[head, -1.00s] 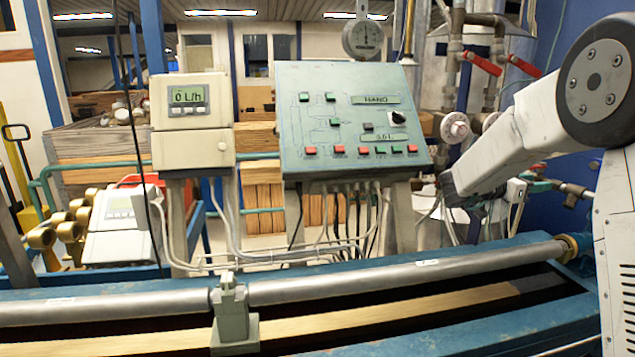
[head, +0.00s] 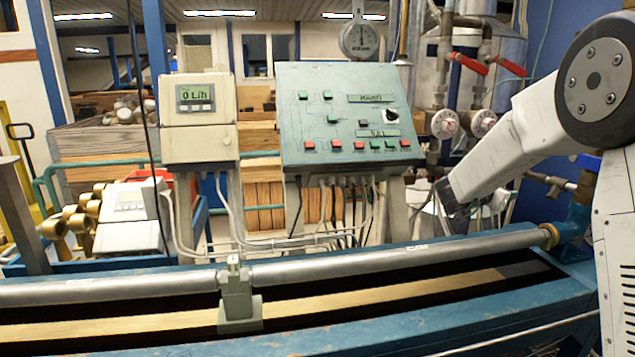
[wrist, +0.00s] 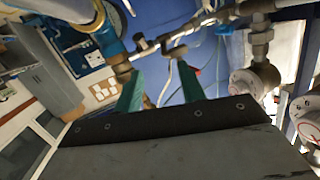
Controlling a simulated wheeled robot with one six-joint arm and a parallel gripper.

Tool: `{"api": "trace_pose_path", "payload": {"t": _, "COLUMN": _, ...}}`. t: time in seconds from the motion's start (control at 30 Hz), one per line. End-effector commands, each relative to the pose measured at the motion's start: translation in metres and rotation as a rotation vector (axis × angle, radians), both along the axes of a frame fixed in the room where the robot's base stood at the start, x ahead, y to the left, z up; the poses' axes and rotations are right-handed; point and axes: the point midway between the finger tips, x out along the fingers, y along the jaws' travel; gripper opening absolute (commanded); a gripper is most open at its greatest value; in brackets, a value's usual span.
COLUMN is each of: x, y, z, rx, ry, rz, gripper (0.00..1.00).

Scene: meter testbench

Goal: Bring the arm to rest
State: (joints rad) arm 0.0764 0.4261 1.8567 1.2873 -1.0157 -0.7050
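My arm (head: 520,145) comes in from the right in the head view and slopes down to the left. Its end is beside the right edge of the green control panel (head: 350,118), above the far side of the test bench. The fingers cannot be made out in the head view. In the wrist view my gripper (wrist: 160,88) shows two green fingers set apart, with nothing held between them. Pipes and a blue wall are seen beyond them.
A steel pipe (head: 390,262) runs along the blue bench (head: 400,335). A flow display box (head: 197,120) stands left of the panel. Red-handled valves (head: 470,64) and round dials (head: 444,124) are close behind my arm. Cables hang below the panel.

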Motion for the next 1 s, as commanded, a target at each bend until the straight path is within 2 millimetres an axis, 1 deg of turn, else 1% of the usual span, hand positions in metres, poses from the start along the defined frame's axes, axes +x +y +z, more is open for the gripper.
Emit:
{"api": "trace_pose_path", "payload": {"t": 0.1, "x": 0.012, "y": 0.019, "z": -0.012, "rx": 0.074, "ry": 0.008, "rz": 0.142, "gripper": 0.4}}
{"api": "trace_pose_path", "payload": {"t": 0.17, "x": 0.017, "y": 0.033, "z": -0.017, "rx": 0.123, "ry": 0.017, "rz": 0.227, "gripper": 0.4}}
{"api": "trace_pose_path", "payload": {"t": 0.27, "x": 0.019, "y": 0.069, "z": -0.023, "rx": 0.225, "ry": 0.05, "rz": 0.404, "gripper": 0.4}}
{"api": "trace_pose_path", "payload": {"t": 0.3, "x": 0.015, "y": 0.087, "z": -0.025, "rx": 0.275, "ry": 0.073, "rz": 0.485, "gripper": 0.4}}
{"api": "trace_pose_path", "payload": {"t": 0.37, "x": 0.004, "y": 0.116, "z": -0.027, "rx": 0.349, "ry": 0.123, "rz": 0.605, "gripper": 0.4}}
{"api": "trace_pose_path", "payload": {"t": 0.4, "x": -0.007, "y": 0.135, "z": -0.028, "rx": 0.4, "ry": 0.164, "rz": 0.68, "gripper": 0.4}}
{"api": "trace_pose_path", "payload": {"t": 0.47, "x": -0.031, "y": 0.163, "z": -0.03, "rx": 0.472, "ry": 0.238, "rz": 0.783, "gripper": 0.4}}
{"api": "trace_pose_path", "payload": {"t": 0.5, "x": -0.05, "y": 0.181, "z": -0.031, "rx": 0.519, "ry": 0.294, "rz": 0.845, "gripper": 0.4}}
{"api": "trace_pose_path", "payload": {"t": 0.57, "x": -0.084, "y": 0.204, "z": -0.032, "rx": 0.583, "ry": 0.392, "rz": 0.923, "gripper": 0.4}}
{"api": "trace_pose_path", "payload": {"t": 0.6, "x": -0.111, "y": 0.217, "z": -0.033, "rx": 0.623, "ry": 0.463, "rz": 0.967, "gripper": 0.4}}
{"api": "trace_pose_path", "payload": {"t": 0.67, "x": -0.154, "y": 0.233, "z": -0.034, "rx": 0.674, "ry": 0.58, "rz": 1.02, "gripper": 0.4}}
{"api": "trace_pose_path", "payload": {"t": 0.7, "x": -0.184, "y": 0.241, "z": -0.035, "rx": 0.703, "ry": 0.66, "rz": 1.044, "gripper": 0.4}}
{"api": "trace_pose_path", "payload": {"t": 0.77, "x": -0.23, "y": 0.248, "z": -0.036, "rx": 0.737, "ry": 0.781, "rz": 1.063, "gripper": 0.4}}
{"api": "trace_pose_path", "payload": {"t": 0.8, "x": -0.261, "y": 0.249, "z": -0.036, "rx": 0.753, "ry": 0.861, "rz": 1.066, "gripper": 0.4}}
{"api": "trace_pose_path", "payload": {"t": 0.83, "x": -0.284, "y": 0.249, "z": -0.036, "rx": 0.761, "ry": 0.919, "rz": 1.064, "gripper": 0.4}}
{"api": "trace_pose_path", "payload": {"t": 0.87, "x": -0.306, "y": 0.248, "z": -0.036, "rx": 0.768, "ry": 0.975, "rz": 1.058, "gripper": 0.4}}
{"api": "trace_pose_path", "payload": {"t": 0.9, "x": -0.334, "y": 0.246, "z": -0.035, "rx": 0.771, "ry": 1.046, "rz": 1.047, "gripper": 0.4}}
{"api": "trace_pose_path", "payload": {"t": 0.97, "x": -0.374, "y": 0.24, "z": -0.034, "rx": 0.766, "ry": 1.14, "rz": 1.022, "gripper": 0.4}}
{"api": "trace_pose_path", "payload": {"t": 1.0, "x": -0.398, "y": 0.236, "z": -0.033, "rx": 0.759, "ry": 1.193, "rz": 1.003, "gripper": 0.4}}
